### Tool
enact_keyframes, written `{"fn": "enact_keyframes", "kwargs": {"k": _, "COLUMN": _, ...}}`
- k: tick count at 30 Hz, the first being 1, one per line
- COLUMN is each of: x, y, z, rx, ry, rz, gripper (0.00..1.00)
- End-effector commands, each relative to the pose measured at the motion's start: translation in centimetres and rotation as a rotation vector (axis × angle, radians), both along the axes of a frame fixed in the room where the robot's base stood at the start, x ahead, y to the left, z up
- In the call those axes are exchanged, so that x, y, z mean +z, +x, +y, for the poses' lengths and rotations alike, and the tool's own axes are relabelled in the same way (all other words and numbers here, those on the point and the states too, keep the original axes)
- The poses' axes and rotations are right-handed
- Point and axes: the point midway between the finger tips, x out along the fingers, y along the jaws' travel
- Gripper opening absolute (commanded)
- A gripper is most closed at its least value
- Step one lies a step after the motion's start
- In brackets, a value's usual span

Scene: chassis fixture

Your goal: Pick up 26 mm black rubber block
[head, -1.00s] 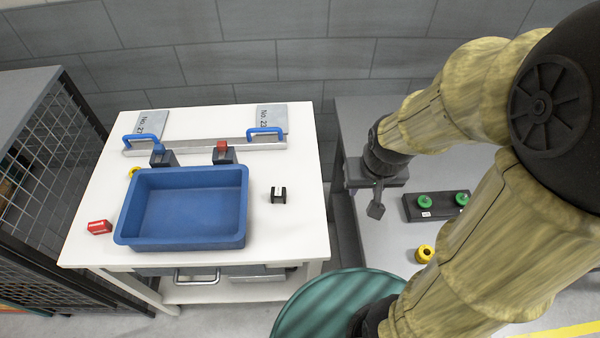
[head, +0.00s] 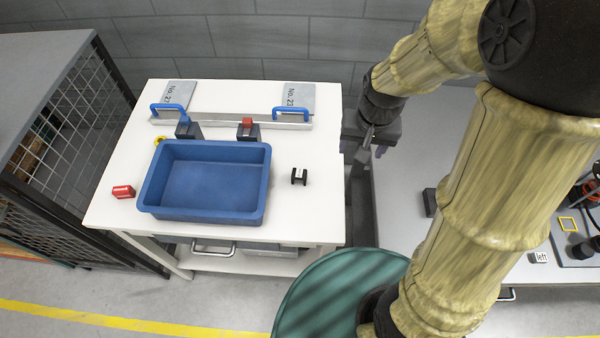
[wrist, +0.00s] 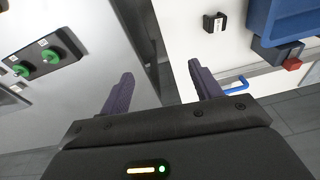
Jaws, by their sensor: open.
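A small black block (head: 299,176) with a white label lies on the white table, to the right of the blue bin. It also shows in the wrist view (wrist: 214,22), near the top. My gripper (head: 372,145) is at the table's right edge, over the gap beside the grey bench. In the wrist view my gripper (wrist: 158,88) has its two dark fingers wide apart with nothing between them. The block is beyond the fingertips, up and to the right there.
The blue bin (head: 262,212) stands left of the block. Behind are a rail (head: 225,120) with blue handles and a red-topped dark block (head: 247,128). A red block (head: 123,191) lies at the left. A green round top (head: 330,300) stands in front. The table around the black block is clear.

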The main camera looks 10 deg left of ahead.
Motion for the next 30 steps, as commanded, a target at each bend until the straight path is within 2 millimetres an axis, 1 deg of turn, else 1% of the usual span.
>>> {"fn": "enact_keyframes", "kwargs": {"k": 1, "x": 0.2, "y": 1.1, "z": 2.5, "rx": 0.011, "ry": 0.000, "rz": 0.026, "gripper": 0.64}}
{"fn": "enact_keyframes", "kwargs": {"k": 2, "x": 0.1, "y": 1.7, "z": 3.8, "rx": 0.009, "ry": 0.000, "rz": 0.040, "gripper": 0.64}}
{"fn": "enact_keyframes", "kwargs": {"k": 3, "x": 0.0, "y": 2.2, "z": 5.7, "rx": 0.008, "ry": -0.003, "rz": 0.059, "gripper": 0.64}}
{"fn": "enact_keyframes", "kwargs": {"k": 6, "x": -0.4, "y": 3.2, "z": 9.8, "rx": 0.001, "ry": -0.014, "rz": 0.097, "gripper": 0.64}}
{"fn": "enact_keyframes", "kwargs": {"k": 9, "x": -0.8, "y": 3.5, "z": 12.7, "rx": -0.006, "ry": -0.025, "rz": 0.121, "gripper": 0.64}}
{"fn": "enact_keyframes", "kwargs": {"k": 10, "x": -1.0, "y": 3.5, "z": 13.2, "rx": -0.010, "ry": -0.028, "rz": 0.127, "gripper": 0.64}}
{"fn": "enact_keyframes", "kwargs": {"k": 12, "x": -1.1, "y": 3.6, "z": 14.0, "rx": -0.014, "ry": -0.033, "rz": 0.133, "gripper": 0.64}}
{"fn": "enact_keyframes", "kwargs": {"k": 14, "x": -1.2, "y": 3.6, "z": 14.3, "rx": -0.016, "ry": -0.033, "rz": 0.134, "gripper": 0.64}}
{"fn": "enact_keyframes", "kwargs": {"k": 23, "x": -1.3, "y": 3.6, "z": 14.2, "rx": -0.016, "ry": -0.033, "rz": 0.135, "gripper": 0.64}}
{"fn": "enact_keyframes", "kwargs": {"k": 26, "x": -2.1, "y": 3.5, "z": 14.2, "rx": -0.016, "ry": -0.034, "rz": 0.137, "gripper": 0.64}}
{"fn": "enact_keyframes", "kwargs": {"k": 30, "x": -4.2, "y": 3.5, "z": 14.1, "rx": -0.015, "ry": -0.036, "rz": 0.139, "gripper": 0.64}}
